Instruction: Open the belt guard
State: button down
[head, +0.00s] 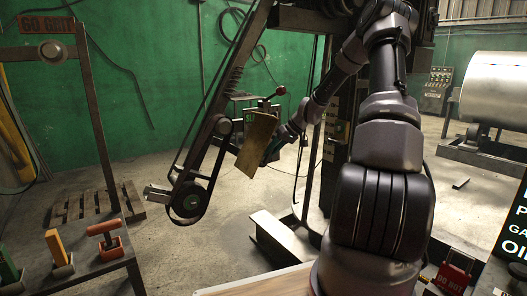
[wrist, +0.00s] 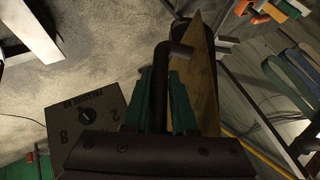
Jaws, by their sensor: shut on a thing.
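The belt guard (head: 257,133) appears to be the brass-coloured plate to the right of the belt grinder's arm (head: 213,128) in the head view. It stands tilted, with its broad face toward the camera. My gripper (wrist: 164,88) has green fingers closed around a dark bent handle (wrist: 180,48) beside the plate. In the head view my gripper (head: 270,150) is partly hidden behind the plate's right edge. The hinge and the handle's join to the plate are unclear.
The belt runs down to a lower wheel (head: 189,200) with a metal rest (head: 157,193) beside it. A lever with a red knob (head: 281,91) rises just above the plate. A bench with coloured blocks (head: 108,240) stands at left. A dial box (wrist: 88,120) lies left of my fingers.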

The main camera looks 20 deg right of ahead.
jog(key=shift+w+d+f+n+y, duration=0.25)
jog(key=shift+w+d+f+n, duration=0.1)
jog(key=shift+d+n, duration=0.15)
jog(key=shift+w+d+f+n+y, duration=0.25)
jog(key=shift+d+f+n, duration=0.15)
jog(key=shift+d, duration=0.1)
jog(key=c, duration=0.7)
grip_release()
jog(key=v, duration=1)
jog(key=shift+d+r, duration=0.25)
jog(key=shift+r, duration=0.15)
